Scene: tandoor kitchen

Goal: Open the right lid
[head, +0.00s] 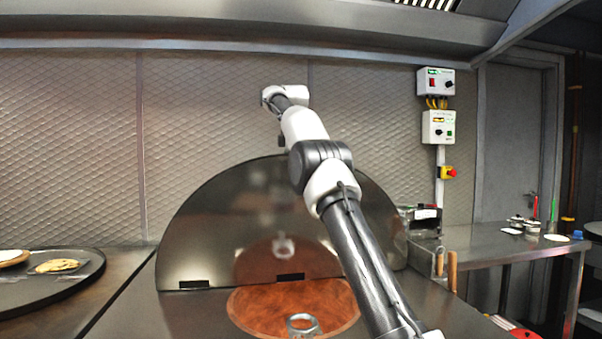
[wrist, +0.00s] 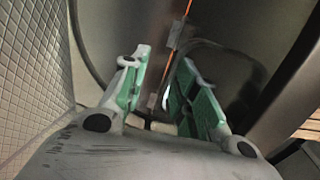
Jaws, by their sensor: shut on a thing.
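A large dark half-round lid (head: 215,240) stands raised, nearly upright, behind the round clay opening (head: 262,308) in the head view. Two small dark hinges sit along its straight lower edge. My arm crosses in front of the lid and bends over its top; my gripper is hidden there. In the wrist view my gripper (wrist: 163,62) has its green-padded fingers closed on part of the lid (wrist: 120,25), beside the dark panel. The held part is mostly hidden between the fingers, and its shape is unclear.
A patterned wall (head: 215,110) stands close behind the lid. A dark round tray (head: 85,285) with flatbread is at left. A steel side table (head: 490,240) is at right, with switch boxes (head: 436,82) above.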

